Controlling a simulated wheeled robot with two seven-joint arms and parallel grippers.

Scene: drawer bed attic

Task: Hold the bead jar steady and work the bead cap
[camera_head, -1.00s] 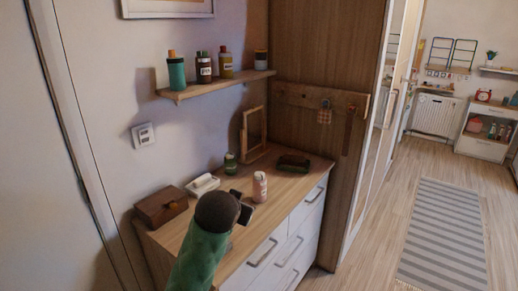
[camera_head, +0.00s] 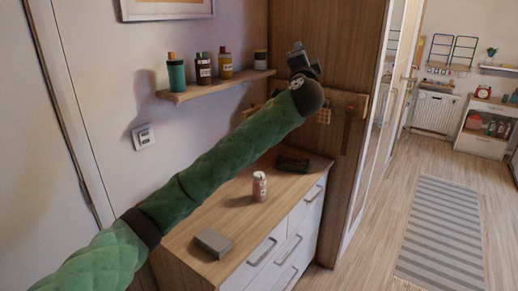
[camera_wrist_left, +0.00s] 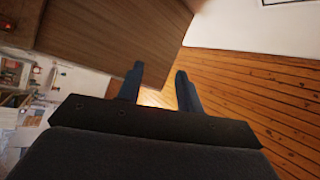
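A pink jar (camera_head: 260,187) with a pale label and a light top stands upright on the dresser top, apart from my gripper. It is probably the bead jar; its label is too small to read. I cannot tell whether its top is the bead cap. My left arm crosses the head view, and its gripper (camera_head: 299,54) is raised above the dresser in front of the wooden panel, near the shelf's right end. In the left wrist view the two fingers of this gripper (camera_wrist_left: 158,84) are apart with nothing between them. My right gripper is not in view.
The wooden dresser (camera_head: 190,222) holds a grey box (camera_head: 213,243) at the front and a dark green-brown tray (camera_head: 292,163) at the back. A wall shelf (camera_head: 217,86) carries several bottles. My arm hides the dresser's back left.

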